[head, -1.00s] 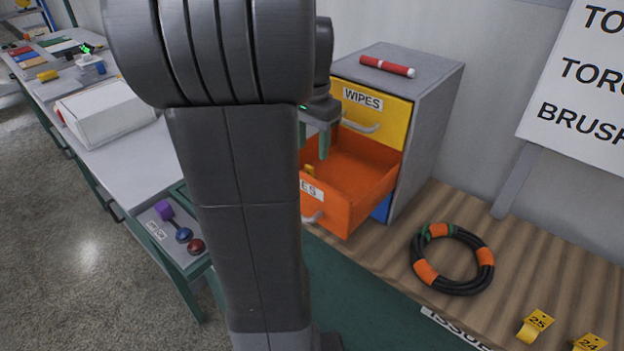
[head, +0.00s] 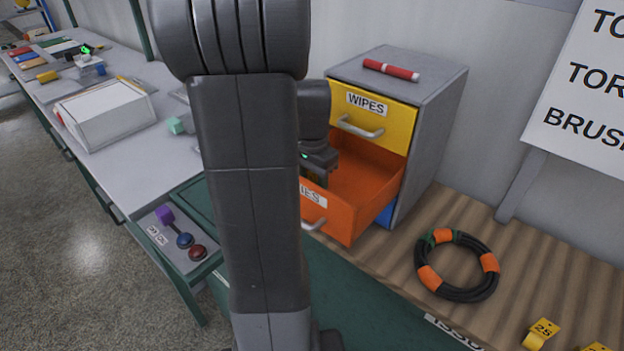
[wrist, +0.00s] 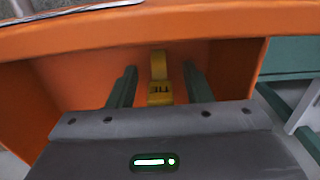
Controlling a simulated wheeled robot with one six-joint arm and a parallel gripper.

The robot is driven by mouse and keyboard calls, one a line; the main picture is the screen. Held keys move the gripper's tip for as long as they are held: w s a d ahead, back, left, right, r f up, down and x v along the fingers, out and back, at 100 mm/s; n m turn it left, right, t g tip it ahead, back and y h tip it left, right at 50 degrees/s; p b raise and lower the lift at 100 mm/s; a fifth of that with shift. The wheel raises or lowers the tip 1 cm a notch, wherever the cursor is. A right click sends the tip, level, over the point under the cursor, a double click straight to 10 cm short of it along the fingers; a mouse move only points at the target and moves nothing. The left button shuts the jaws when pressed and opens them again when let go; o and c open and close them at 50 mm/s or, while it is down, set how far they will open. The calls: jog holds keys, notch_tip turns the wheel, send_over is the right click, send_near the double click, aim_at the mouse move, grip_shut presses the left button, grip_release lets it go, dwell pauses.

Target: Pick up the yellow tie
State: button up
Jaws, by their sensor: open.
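The yellow tie (wrist: 159,92) lies in the open orange drawer (head: 368,172), near the drawer's front panel. My gripper (wrist: 161,84) is open, with one green finger on each side of the tie and a gap on both sides. In the head view my gripper (head: 318,172) is low inside the drawer, behind its front panel. The tie is mostly hidden there by my gripper and the panel.
The yellow WIPES drawer (head: 371,117) is shut just above the open one. A red marker-like stick (head: 390,70) lies on the grey cabinet (head: 440,100). A black hose coil with orange bands (head: 458,291) lies on the wooden bench to the right.

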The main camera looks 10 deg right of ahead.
jog(key=shift+c, duration=0.4)
grip_shut()
jog(key=shift+r, duration=0.1)
notch_tip(320, 180, up, 10)
jog(key=shift+f, duration=0.1)
jog(key=c, duration=0.8)
grip_release()
grip_shut()
